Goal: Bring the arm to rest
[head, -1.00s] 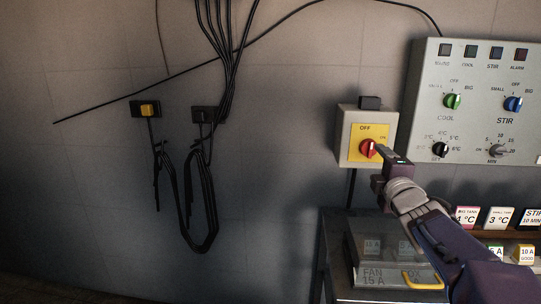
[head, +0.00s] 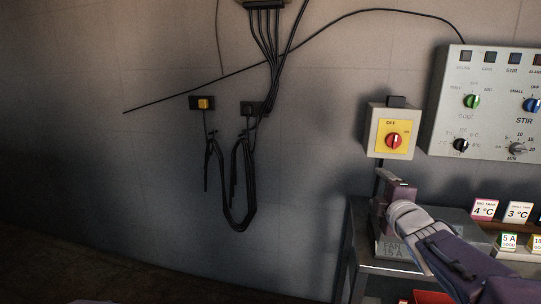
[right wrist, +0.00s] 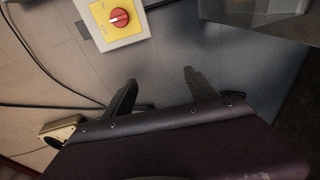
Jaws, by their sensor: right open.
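My right gripper (head: 394,184) is in front of the wall just below the switch box, apart from it, and holds nothing. In the right wrist view its two dark fingers (right wrist: 159,80) stand apart with nothing between them. The grey switch box (head: 373,130) has a yellow plate marked OFF and a red rotary knob (head: 394,141). The box and its red knob (right wrist: 119,18) also show at the top of the right wrist view, beyond the fingers. My left gripper does not show.
The control panel (head: 485,90) with green, blue and black knobs hangs on the right. Below it a bench (head: 360,215) carries a fan box (head: 390,249) and label cards (head: 484,209). Black cables (head: 238,215) hang from wall sockets at the left. The wall between is bare.

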